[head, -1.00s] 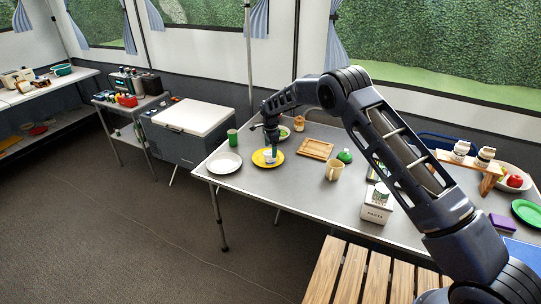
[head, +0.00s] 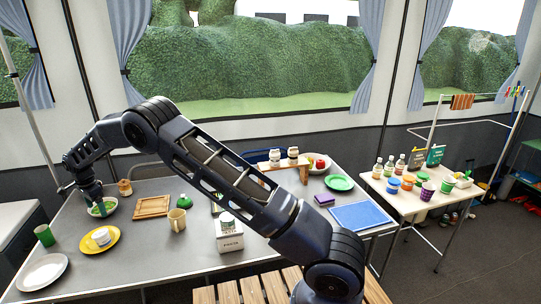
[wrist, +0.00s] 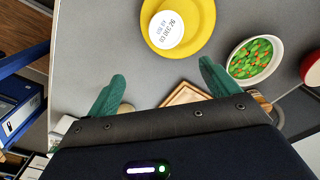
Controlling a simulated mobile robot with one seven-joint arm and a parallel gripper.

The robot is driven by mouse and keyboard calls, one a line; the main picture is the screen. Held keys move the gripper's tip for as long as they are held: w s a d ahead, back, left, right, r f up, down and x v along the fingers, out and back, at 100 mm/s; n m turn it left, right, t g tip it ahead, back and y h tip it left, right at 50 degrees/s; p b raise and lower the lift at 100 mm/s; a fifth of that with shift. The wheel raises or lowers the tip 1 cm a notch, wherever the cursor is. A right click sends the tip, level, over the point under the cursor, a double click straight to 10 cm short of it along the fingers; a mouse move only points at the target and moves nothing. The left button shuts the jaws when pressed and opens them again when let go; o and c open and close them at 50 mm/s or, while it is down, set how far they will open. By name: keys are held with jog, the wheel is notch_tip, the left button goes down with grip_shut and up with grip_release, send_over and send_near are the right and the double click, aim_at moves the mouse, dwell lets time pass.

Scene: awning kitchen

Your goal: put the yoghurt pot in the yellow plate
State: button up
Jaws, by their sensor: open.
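The yoghurt pot (head: 101,236), small and white, stands upright on the yellow plate (head: 112,246) at the left of the table in the head view. In the wrist view the pot's round white printed lid (wrist: 166,30) shows at the top, with the yellow plate (wrist: 205,14) around it. My gripper (head: 97,211) appears in front of the bowl of vegetables in the head view, apart from the pot. In the wrist view its green fingers (wrist: 162,70) are spread wide with nothing between them.
The vegetable bowl (wrist: 231,72) is close beside the plate. Bare tabletop lies in front of the yellow plate.

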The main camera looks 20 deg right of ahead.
jog(key=w+d+r+n+y, duration=0.1)
jog(key=w+d+r, duration=0.2)
jog(key=d+r, duration=1.05)
jog(key=w+d+r+n, duration=0.1)
jog(key=w+d+r, duration=0.1)
jog(key=d+r, duration=1.1)
jog(key=s+d+r+n+t, duration=0.1)
jog(key=s+d+r, duration=0.1)
jog(key=d, duration=0.6)
jog(key=s+d+r+n+t, duration=0.1)
jog(key=s+d+r, duration=0.1)
jog(key=d, duration=0.5)
jog(key=s+d+r+n+t, duration=0.1)
jog(key=s+d+r, duration=0.1)
jog(key=s+d, duration=0.65)
jog(key=s+d+r+n, duration=0.1)
jog(key=s+d+r, duration=0.35)
jog(key=d, duration=0.75)
jog(key=s+d+f+n, duration=0.1)
jog(key=s+d+f, duration=0.1)
jog(key=s, duration=0.4)
jog(key=s+d+f+n+t, duration=0.1)
jog(key=s+d+f, duration=0.2)
jog(key=s+d, duration=0.2)
jog(key=s+d+f+h, duration=0.1)
jog(key=s+d+f, duration=0.1)
jog(key=s, duration=0.7)
jog(key=shift+d+f+n, duration=0.25)
jog(key=shift+d+n, duration=0.15)
jog(key=shift+d, duration=0.45)
